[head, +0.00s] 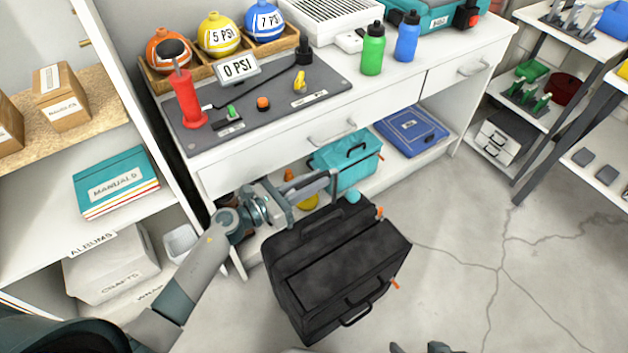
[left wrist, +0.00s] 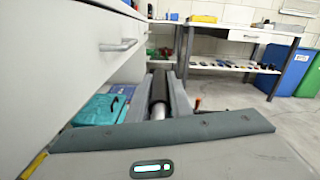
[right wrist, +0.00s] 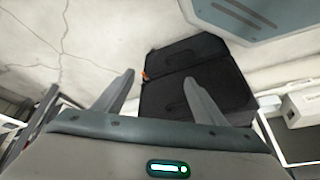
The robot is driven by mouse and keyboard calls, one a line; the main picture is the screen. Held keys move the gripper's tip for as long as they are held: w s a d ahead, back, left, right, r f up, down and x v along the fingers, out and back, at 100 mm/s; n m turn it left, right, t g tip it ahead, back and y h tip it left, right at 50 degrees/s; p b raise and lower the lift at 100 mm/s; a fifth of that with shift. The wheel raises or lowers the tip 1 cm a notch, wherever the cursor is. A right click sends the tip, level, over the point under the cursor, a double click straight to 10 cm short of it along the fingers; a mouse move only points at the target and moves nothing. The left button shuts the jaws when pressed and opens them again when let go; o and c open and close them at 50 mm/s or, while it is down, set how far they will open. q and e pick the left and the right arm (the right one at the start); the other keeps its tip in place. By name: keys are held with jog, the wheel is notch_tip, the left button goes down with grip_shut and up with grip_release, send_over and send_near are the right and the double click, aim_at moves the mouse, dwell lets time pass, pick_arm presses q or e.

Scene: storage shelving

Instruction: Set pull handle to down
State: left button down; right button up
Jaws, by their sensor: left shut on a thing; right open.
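A black suitcase (head: 335,265) stands on the floor in front of the white workbench. It also shows in the right wrist view (right wrist: 200,75). A black loop handle (head: 322,220) is at its upper end, and another is on its near side. My left gripper (head: 318,188) is above the far end of the suitcase, beside the bench front. It is shut on the dark bar of the pull handle (left wrist: 160,88), which shows between its fingers in the left wrist view. The fingers partly hide the handle. My right gripper (right wrist: 160,98) is open and empty, pointed towards the suitcase.
The workbench drawers (head: 335,125) are close behind my left gripper. A teal bag (head: 345,162) and a blue case (head: 410,130) lie on its lower shelf. Shelving (head: 110,165) stands at left. The concrete floor (head: 500,260) is clear right of the suitcase.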

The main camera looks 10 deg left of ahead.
pick_arm(q)
notch_tip(320, 180, down, 6)
jog(key=b, duration=0.5)
pick_arm(e)
jog(key=w+a+r+t+y, duration=0.3)
jog(key=w+a+r+t, duration=0.2)
jog(key=w+a+t, duration=0.1)
jog(key=shift+w+a+t, duration=0.3)
jog(key=shift+w+a, duration=0.1)
jog(key=shift+a, duration=0.3)
pick_arm(q)
jog(key=c, duration=1.6)
grip_release()
jog(key=shift+s+a, duration=0.1)
